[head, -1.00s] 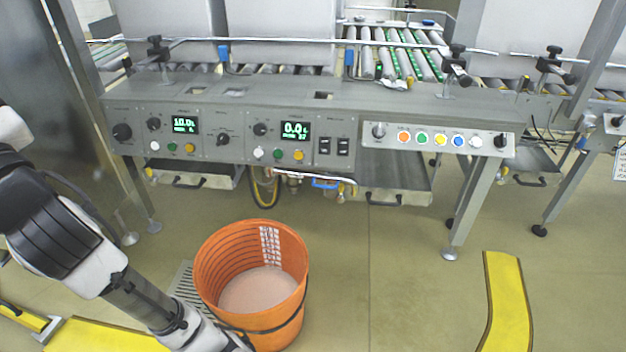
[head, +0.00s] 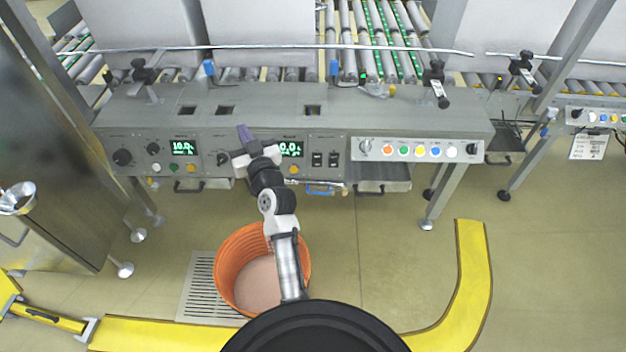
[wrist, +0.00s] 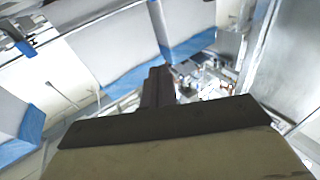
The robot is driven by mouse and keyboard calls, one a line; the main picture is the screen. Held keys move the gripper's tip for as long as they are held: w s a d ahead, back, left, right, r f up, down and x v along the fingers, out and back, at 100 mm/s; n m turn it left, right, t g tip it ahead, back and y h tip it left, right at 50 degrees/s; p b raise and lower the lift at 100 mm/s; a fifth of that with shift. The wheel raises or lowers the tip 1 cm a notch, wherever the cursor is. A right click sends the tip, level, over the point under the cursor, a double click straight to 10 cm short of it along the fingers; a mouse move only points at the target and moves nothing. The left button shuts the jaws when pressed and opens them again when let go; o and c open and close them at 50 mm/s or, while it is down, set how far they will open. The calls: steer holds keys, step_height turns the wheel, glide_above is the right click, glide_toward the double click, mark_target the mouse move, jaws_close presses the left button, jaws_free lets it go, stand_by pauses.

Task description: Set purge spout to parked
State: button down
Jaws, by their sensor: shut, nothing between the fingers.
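My gripper (head: 243,133) is raised in front of the control panel, its fingers closed together and empty. The fingers also show shut in the wrist view (wrist: 158,88). Below the panel runs a short pipe fitting with a blue handle (head: 318,190); it is partly visible to the right of my arm. I cannot tell for certain which part is the purge spout, or its position. My arm hides part of the area below the panel. An orange bucket (head: 232,262) with pinkish contents stands on the floor below, partly behind my arm.
The grey panel (head: 215,172) carries knobs, buttons and two green displays. A button box (head: 418,149) is at its right. A floor grate (head: 197,290) lies beside the bucket. Yellow barriers (head: 470,270) curve around the front. A metal funnel (head: 17,197) is at left. Floor right of the bucket is clear.

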steer(key=s+d+f+m+h, duration=0.1)
steer(key=d+f+m+h, duration=0.15)
steer(key=f, duration=0.45)
steer(key=s+d+f+m+h, duration=0.1)
steer(key=s+d+f, duration=0.15)
steer(key=f, duration=0.55)
steer(key=m+g+h, duration=0.2)
steer(key=m+h, duration=0.1)
steer(key=h, duration=0.4)
glide_toward(320, 185)
steer(key=w+b, duration=0.1)
steer(key=b, duration=0.1)
steer(key=w+f+b, duration=0.1)
steer(key=w+b, duration=0.1)
steer(key=shift+f+n+y, duration=0.25)
steer(key=shift+f, duration=0.1)
steer(key=shift+w+d+r+n+y, duration=0.1)
steer(key=shift+w+d+n+y, duration=0.2)
steer(key=shift+w+y, duration=0.2)
steer(key=shift+w+d+r+n+y, duration=0.1)
steer(key=shift+w+d+n+y, duration=0.05)
steer(key=shift+w+n+y, duration=0.35)
steer(key=shift+w, duration=0.1)
